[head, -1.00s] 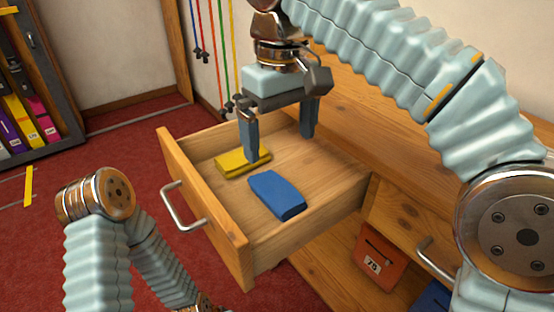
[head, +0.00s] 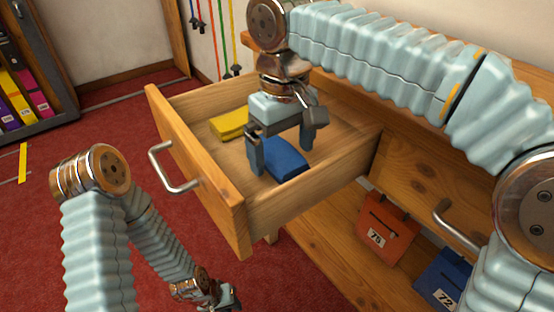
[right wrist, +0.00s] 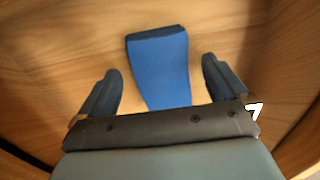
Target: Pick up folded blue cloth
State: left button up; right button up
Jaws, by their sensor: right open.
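The folded blue cloth (head: 284,160) lies in the open wooden drawer, partly hidden behind my right gripper in the head view. My right gripper (head: 281,160) points down into the drawer over the cloth, its fingers open. In the right wrist view the blue cloth (right wrist: 160,68) lies on the drawer floor between the open fingers of my right gripper (right wrist: 162,80), with a gap on each side and its near end hidden by the gripper body. My left gripper (head: 225,300) is low at the bottom edge of the head view, outside the drawer; its fingers are too unclear to judge.
A folded yellow cloth (head: 229,124) lies in the drawer to the left of the blue one. The drawer (head: 205,190) has raised walls and a metal handle (head: 170,168). Orange (head: 386,232) and blue (head: 446,278) numbered folders stand below on the right.

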jog(key=shift+f, duration=0.3)
jog(key=c, duration=1.2)
notch_tip(320, 180, up, 3)
jog(key=shift+f+p, duration=0.1)
jog(key=shift+p, duration=0.6)
jog(key=s+r, duration=0.1)
jog(key=r, duration=0.1)
jog(key=s+r+p, duration=0.1)
jog(key=s+r, duration=0.2)
jog(key=r, duration=0.1)
jog(key=shift+s+a, duration=0.2)
jog(key=shift+a, duration=0.1)
jog(key=s+r, duration=0.1)
jog(key=s, duration=0.2)
jog(key=s+r, duration=0.2)
jog(key=s, duration=0.1)
jog(key=s+a+r+p, duration=0.1)
jog(key=s, duration=0.2)
jog(key=shift+s+r, duration=0.15)
jog(key=shift+s, duration=0.15)
